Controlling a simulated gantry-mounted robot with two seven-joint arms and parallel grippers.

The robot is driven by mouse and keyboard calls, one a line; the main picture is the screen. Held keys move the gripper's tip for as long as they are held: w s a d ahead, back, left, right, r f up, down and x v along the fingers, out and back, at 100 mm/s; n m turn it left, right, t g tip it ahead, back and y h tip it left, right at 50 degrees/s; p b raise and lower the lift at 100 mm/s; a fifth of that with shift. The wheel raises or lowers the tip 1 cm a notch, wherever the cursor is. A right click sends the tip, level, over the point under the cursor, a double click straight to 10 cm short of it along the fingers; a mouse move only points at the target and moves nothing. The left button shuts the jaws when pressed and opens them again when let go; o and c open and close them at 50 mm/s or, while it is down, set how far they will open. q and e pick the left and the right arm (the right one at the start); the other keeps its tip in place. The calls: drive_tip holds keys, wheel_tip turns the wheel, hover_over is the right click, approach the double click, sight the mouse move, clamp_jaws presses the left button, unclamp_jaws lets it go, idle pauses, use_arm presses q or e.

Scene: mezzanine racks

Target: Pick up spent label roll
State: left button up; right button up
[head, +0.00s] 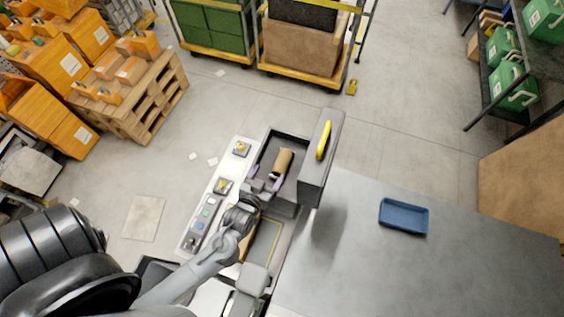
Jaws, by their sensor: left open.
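The spent label roll appears to be the brown cardboard-like cylinder (284,160) in the dark open-topped tray (267,150) of the machine, left of the upright grey housing. It lies tilted lengthwise in the tray. My left gripper (265,177) is open at the near end of the roll, its purple-tipped fingers apart. One fingertip is close to the roll's lower end; I cannot tell whether they touch. My right gripper is not in view.
The grey housing (318,160) with a yellow handle stands close right of the roll. A control panel (210,210) runs along the left. A blue tray (404,217) sits on the mostly bare grey table (345,270). Pallets, carts and racks stand farther off.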

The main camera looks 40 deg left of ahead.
sight(277, 170)
use_arm(q)
drive_tip(key=f, duration=0.3)
drive_tip(key=shift+s+d+f+n+g+y, duration=0.1)
drive_tip(key=shift+s+d+n+g+y, duration=0.05)
drive_tip(key=shift+d+n+g+y, duration=0.2)
drive_tip(key=x, duration=0.5)
drive_tip(key=shift+w+d, duration=0.15)
drive_tip(key=shift+w, duration=0.15)
drive_tip(key=shift+w+f+b, duration=0.25)
drive_tip(key=shift+w+b, duration=0.1)
drive_tip(key=shift+w, duration=0.1)
drive_tip(key=shift+b+x, duration=1)
drive_tip(key=shift+x, duration=0.1)
drive_tip(key=shift+w+f+b, duration=0.25)
drive_tip(key=shift+w+b, duration=0.05)
drive_tip(key=shift+b, duration=0.05)
drive_tip(key=shift+w+a+f+b, duration=0.1)
drive_tip(key=shift+w+a+b, duration=0.25)
drive_tip(key=shift+w, duration=0.2)
drive_tip(key=shift+c, duration=0.4)
drive_tip(key=c, duration=0.9)
